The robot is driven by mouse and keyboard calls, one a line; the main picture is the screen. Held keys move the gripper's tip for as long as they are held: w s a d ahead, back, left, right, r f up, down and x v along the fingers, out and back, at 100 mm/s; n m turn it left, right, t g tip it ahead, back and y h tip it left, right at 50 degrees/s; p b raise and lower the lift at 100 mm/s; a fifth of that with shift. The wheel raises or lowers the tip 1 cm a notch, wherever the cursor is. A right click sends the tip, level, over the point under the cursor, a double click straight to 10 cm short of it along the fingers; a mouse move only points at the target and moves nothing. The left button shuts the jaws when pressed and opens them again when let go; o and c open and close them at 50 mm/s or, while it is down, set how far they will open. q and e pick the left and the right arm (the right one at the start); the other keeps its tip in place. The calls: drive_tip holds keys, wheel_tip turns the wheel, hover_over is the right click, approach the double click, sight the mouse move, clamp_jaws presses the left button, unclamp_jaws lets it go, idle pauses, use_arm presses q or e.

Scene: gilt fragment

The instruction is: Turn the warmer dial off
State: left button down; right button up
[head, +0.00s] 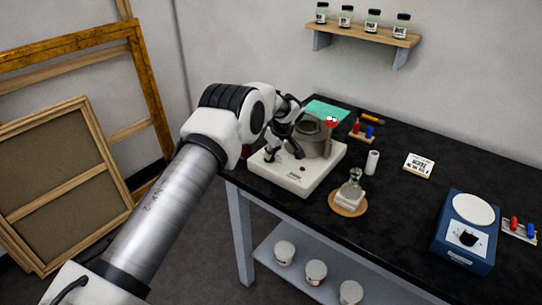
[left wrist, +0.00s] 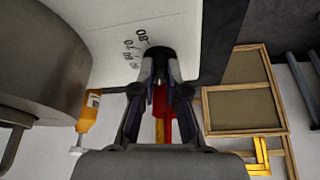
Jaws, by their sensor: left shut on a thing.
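The warmer (head: 292,180) is a white box on the left end of the black table, with a grey pot (head: 318,143) on it. Its black dial (left wrist: 158,52) shows in the left wrist view, beside printed numbers that include 70 and 80. My left gripper (head: 284,153) reaches down to the top of the warmer from the left. In the left wrist view its fingertips (left wrist: 159,74) are shut around the dial and partly hide it. The dial's exact pointer position is hidden. My right gripper is not in view.
A glass flask (head: 354,182) stands on a round wooden coaster right of the warmer. A blue device (head: 465,250) with a white round top is farther right. Jars stand on a wall shelf (head: 365,32). Wooden frames (head: 62,180) lean at the left.

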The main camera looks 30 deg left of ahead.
use_arm(q)
drive_tip(key=shift+s+f, duration=0.1)
drive_tip(key=shift+f, duration=0.05)
drive_tip(key=c, duration=1.2)
unclamp_jaws()
drive_tip(key=shift+d, duration=0.1)
drive_tip(key=shift+r, duration=0.25)
drive_tip(key=v, duration=1.1)
drive_tip(key=shift+r, duration=0.3)
drive_tip(key=shift+d, duration=0.15)
